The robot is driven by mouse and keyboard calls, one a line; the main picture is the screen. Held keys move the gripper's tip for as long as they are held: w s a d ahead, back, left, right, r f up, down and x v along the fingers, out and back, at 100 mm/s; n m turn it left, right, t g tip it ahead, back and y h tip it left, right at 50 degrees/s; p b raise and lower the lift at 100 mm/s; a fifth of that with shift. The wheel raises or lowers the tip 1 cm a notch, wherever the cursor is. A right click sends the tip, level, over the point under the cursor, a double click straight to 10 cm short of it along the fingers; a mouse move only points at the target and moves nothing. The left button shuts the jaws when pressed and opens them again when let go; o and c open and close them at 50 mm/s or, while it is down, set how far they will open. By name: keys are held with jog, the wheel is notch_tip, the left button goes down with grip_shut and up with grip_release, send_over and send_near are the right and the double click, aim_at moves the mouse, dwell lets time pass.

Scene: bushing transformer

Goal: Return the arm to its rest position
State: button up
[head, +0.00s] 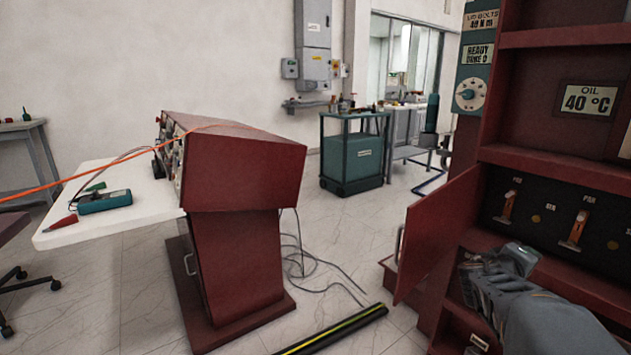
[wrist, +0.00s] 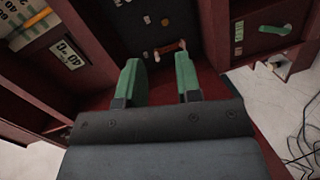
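My grey arm and gripper (head: 497,275) are in the lower right of the head view, in front of the dark switch panel (head: 548,215) of the red cabinet (head: 530,75). The fingertips are hard to make out there. In the wrist view my gripper (wrist: 160,82) shows two green fingers standing apart with nothing between them. An orange-tipped lever (wrist: 168,49) on the dark panel lies beyond the fingers, apart from them as far as I can tell.
An open red door (head: 432,235) with a handle stands just left of my arm. Two levers (head: 507,207) are on the panel, below an oil display (head: 588,99) reading 40 °C. A red console (head: 235,165) stands left. Cables (head: 315,262) and a black-yellow strip (head: 335,330) lie on the floor.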

jog(key=s+a+r+m+g+y+p, duration=0.1)
jog(key=s+a+r+y+p, duration=0.3)
jog(key=a+r+p, duration=0.3)
jog(key=s+a+r+m+g+y+p, duration=0.1)
jog(key=s+a+r+y+p, duration=0.3)
jog(key=a+p, duration=0.9)
jog(key=s+a+r+m+g+y+p, duration=0.1)
jog(key=s+a+r+y+p, duration=0.4)
jog(key=a+r+p, duration=0.5)
jog(key=shift+a+g+y+p, duration=0.15)
jog(key=shift+g+y+p, duration=0.15)
jog(key=shift+y+p, duration=0.75)
jog(key=shift+a+f, duration=0.1)
